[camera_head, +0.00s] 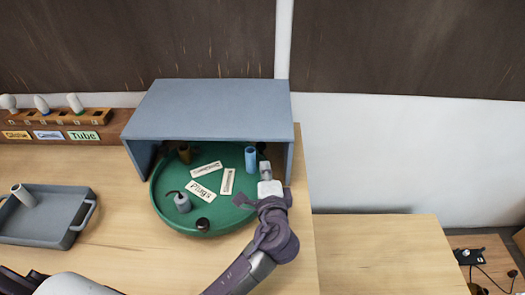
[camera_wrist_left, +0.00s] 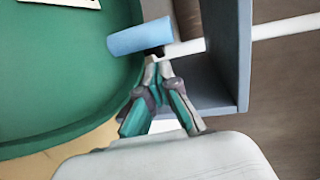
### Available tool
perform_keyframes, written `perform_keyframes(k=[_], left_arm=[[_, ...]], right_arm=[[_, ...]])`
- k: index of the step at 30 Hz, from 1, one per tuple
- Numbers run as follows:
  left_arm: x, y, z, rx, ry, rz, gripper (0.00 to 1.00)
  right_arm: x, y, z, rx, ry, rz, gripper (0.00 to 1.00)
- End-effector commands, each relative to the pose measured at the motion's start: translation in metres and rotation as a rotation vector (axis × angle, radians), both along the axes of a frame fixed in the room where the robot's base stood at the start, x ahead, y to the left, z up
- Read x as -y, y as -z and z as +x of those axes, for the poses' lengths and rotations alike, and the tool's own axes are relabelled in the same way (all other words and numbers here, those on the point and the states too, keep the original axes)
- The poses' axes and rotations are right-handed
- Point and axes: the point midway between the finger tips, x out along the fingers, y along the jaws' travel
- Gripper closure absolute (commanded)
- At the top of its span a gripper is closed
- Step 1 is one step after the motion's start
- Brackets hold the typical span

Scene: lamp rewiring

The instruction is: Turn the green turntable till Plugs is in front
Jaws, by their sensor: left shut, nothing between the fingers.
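The green turntable (camera_head: 232,215) sits partly under a grey-blue cover, its front part sticking out. The Plugs label (camera_head: 200,191) lies left of centre, toward the front left. Two other white labels, one farther back (camera_head: 206,168) and one to the right (camera_head: 227,181), are too small to read. A blue cylinder (camera_head: 250,159) stands at the back right; it also shows in the left wrist view (camera_wrist_left: 140,38). My left gripper (camera_head: 265,168) is shut and empty at the turntable's right side, close to the blue cylinder; I cannot tell whether it touches. My right gripper is not in view.
The cover (camera_head: 212,108) has a side wall close right of my left gripper. The turntable also carries a brass-coloured cylinder (camera_head: 184,153), a grey piece (camera_head: 182,202) and a dark round piece (camera_head: 203,224). A grey tray (camera_head: 72,205) stands left; a wooden rack (camera_head: 110,128) is behind it.

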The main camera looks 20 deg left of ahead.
Motion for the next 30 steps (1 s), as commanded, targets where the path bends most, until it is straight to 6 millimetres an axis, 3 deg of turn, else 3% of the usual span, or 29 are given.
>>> perform_keyframes(k=[3, 10, 30], left_arm=[[-0.011, 0.001, 0.023, 0.001, -0.002, 0.004, 1.0], [-0.023, 0.007, 0.052, -0.001, 0.0, 0.002, 1.0], [-0.028, 0.01, 0.061, 0.0, -0.006, -0.001, 1.0]], right_arm=[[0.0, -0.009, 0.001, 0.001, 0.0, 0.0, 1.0], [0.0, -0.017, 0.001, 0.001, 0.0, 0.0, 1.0], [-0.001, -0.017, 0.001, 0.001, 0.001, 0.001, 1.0]])
